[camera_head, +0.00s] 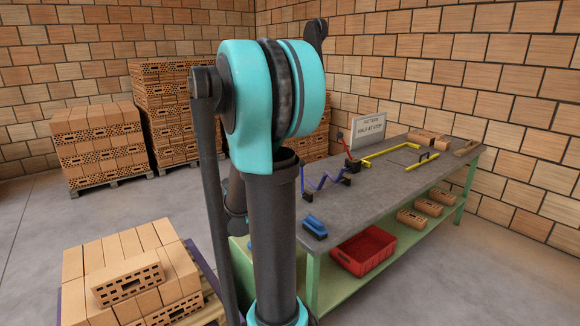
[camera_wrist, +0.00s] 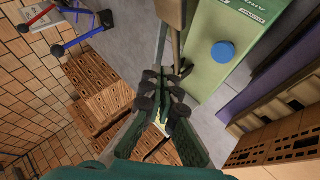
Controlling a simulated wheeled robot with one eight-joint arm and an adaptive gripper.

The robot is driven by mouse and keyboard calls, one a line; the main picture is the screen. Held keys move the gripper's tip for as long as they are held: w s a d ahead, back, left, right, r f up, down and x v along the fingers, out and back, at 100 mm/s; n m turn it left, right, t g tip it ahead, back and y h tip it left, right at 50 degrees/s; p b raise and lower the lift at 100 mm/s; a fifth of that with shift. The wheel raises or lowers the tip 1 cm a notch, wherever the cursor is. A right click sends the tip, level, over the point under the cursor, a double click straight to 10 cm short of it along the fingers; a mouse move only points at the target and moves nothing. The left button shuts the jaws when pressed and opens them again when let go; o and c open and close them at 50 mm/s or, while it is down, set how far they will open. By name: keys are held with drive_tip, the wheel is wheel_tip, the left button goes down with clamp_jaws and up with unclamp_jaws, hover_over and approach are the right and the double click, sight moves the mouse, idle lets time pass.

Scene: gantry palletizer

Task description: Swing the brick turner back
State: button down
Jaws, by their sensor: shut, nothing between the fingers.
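My gripper (camera_wrist: 172,92) shows in the wrist view with its dark fingers together and nothing between them. I do not make it out in the head view, where my arm blocks the middle. On the grey bench (camera_head: 385,170) stands a bent purple-blue piece with black blocks (camera_head: 325,181), which may be the brick turner. Behind it is a black block with a red-tipped lever (camera_head: 351,164). I cannot tell which part swings.
A yellow frame (camera_head: 380,152), a sign (camera_head: 368,132), bricks (camera_head: 428,139) and a blue-handled tool (camera_head: 314,227) are on the bench. A red crate (camera_head: 364,250) is on its lower shelf. Brick pallets stand left (camera_head: 98,145) and in front (camera_head: 130,275). Floor between is free.

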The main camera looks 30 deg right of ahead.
drive_tip(key=w+d+r+n+t+h, duration=0.35)
drive_tip(key=w+d+n+h, duration=0.3)
drive_tip(key=w+d, duration=1.2)
drive_tip(key=d, duration=0.9)
drive_tip(key=shift+w+d+r+g+h, duration=0.35)
drive_tip(key=shift+w+r+g+h, duration=0.1)
drive_tip(key=shift+s+m, duration=0.1)
drive_tip(key=shift+m, duration=0.25)
